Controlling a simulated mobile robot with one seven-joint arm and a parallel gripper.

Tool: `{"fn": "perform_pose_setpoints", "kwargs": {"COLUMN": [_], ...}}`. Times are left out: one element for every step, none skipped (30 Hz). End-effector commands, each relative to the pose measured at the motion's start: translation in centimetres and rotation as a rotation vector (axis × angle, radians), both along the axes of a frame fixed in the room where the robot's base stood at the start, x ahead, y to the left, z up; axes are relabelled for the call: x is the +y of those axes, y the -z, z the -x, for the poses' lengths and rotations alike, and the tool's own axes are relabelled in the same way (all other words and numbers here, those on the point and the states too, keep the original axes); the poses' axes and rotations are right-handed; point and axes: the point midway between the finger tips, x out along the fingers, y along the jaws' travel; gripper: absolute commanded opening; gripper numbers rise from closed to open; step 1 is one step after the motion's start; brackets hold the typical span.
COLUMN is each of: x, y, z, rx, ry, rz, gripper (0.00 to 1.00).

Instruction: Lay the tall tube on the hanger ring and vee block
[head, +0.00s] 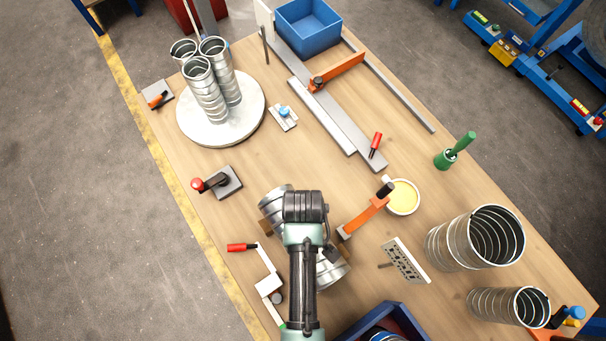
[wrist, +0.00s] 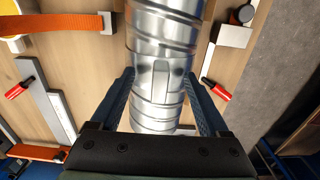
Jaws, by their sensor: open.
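A ribbed metal tube (head: 275,200) lies along the bench beneath my arm, which hides its middle in the head view. It also runs down the middle of the wrist view (wrist: 165,30). My gripper (wrist: 160,76) is open, with one finger on each side of this tube. I cannot tell whether the fingers touch it. A brown block (head: 268,225) sits against the tube's left side; I cannot tell whether it is the vee block. I cannot make out the hanger ring or what bears the tube. Several upright metal tubes (head: 203,85) stand on a round plate (head: 240,125).
A wide tube (head: 440,245) and a smaller tube (head: 490,302) are at the right. Obstacles near my arm are an orange clamp (head: 362,216), a cream-filled bowl (head: 404,197), a red-handled clamp (head: 266,284) and a slotted plate (head: 406,260). A blue bin (head: 308,28) stands at the back.

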Motion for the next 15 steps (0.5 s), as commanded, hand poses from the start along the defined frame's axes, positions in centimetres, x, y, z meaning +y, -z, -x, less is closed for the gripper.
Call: {"fn": "perform_pose_setpoints", "kwargs": {"x": [0.00, 0.00, 0.00, -0.01, -0.01, -0.01, 0.00, 0.00, -0.01, -0.01, -0.01, -0.02, -0.02, -0.03, -0.03], "y": [-0.01, -0.02, -0.02, -0.02, -0.02, -0.01, 0.00, 0.01, 0.02, 0.04, 0.06, 0.08, 0.10, 0.13, 0.16], "z": [0.00, 0.00, 0.00, 0.01, 0.01, 0.01, 0.01, 0.02, 0.03, 0.04, 0.05, 0.07, 0.10, 0.10, 0.14], "rx": [0.000, 0.000, 0.000, 0.000, 0.000, 0.000, 0.000, 0.000, 0.001, 0.001, 0.001, 0.001, 0.002, 0.002, 0.003], "ry": [0.000, 0.000, 0.000, 0.000, 0.000, 0.000, 0.000, 0.000, 0.000, 0.000, 0.000, 0.000, 0.000, 0.000, 0.000], "rz": [0.000, 0.000, 0.000, 0.000, 0.000, 0.000, 0.000, 0.000, 0.001, 0.000, 0.000, 0.000, 0.000, 0.000, 0.001], "gripper": [0.68, 0.62, 0.55, 0.50, 0.44, 0.37, 0.32, 0.26, 0.19, 0.14, 0.08, 0.01, 0.00, 0.00, 0.00]}}
